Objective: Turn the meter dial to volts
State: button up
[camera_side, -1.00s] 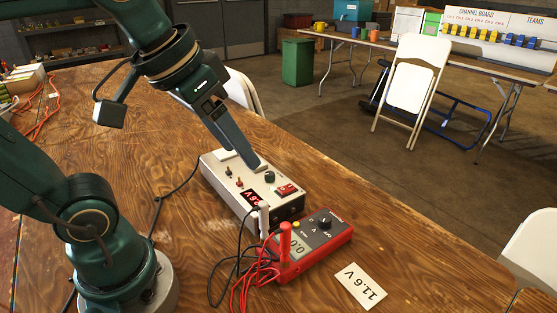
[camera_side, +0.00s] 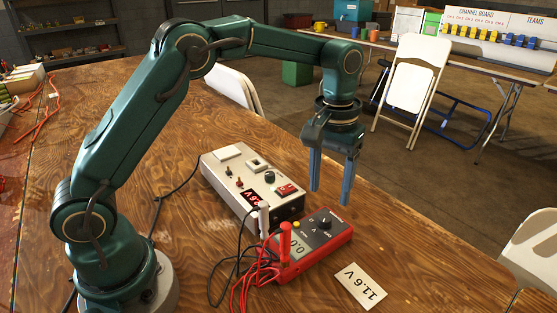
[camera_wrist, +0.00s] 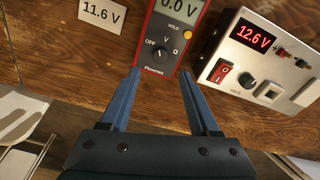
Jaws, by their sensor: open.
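The red meter (camera_side: 342,236) lies face up on the wooden table. Its round black dial (camera_side: 324,222) also shows in the wrist view (camera_wrist: 160,52), with OFF, V and Ω marked around it. The dial's pointer is too small to read surely. The meter's screen (camera_wrist: 180,6) shows 0.0 V. My gripper (camera_side: 331,196) is open and empty, its two blue fingers pointing down above the meter's far end. In the wrist view, the fingertips (camera_wrist: 159,72) appear on either side of the meter's lower end, just short of the dial.
A white power box (camera_side: 225,180) reading 12.6 V stands beside the meter. Red and black leads (camera_side: 238,268) and an upright red probe (camera_side: 285,242) are at the meter's near side. A card (camera_side: 361,287) reading 11.6 V lies in front.

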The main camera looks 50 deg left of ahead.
aim_at(325, 218)
jog(key=shift+s+d+f, duration=0.1)
jog(key=shift+s+f, duration=0.05)
jog(key=shift+f, duration=2.9)
grip_shut()
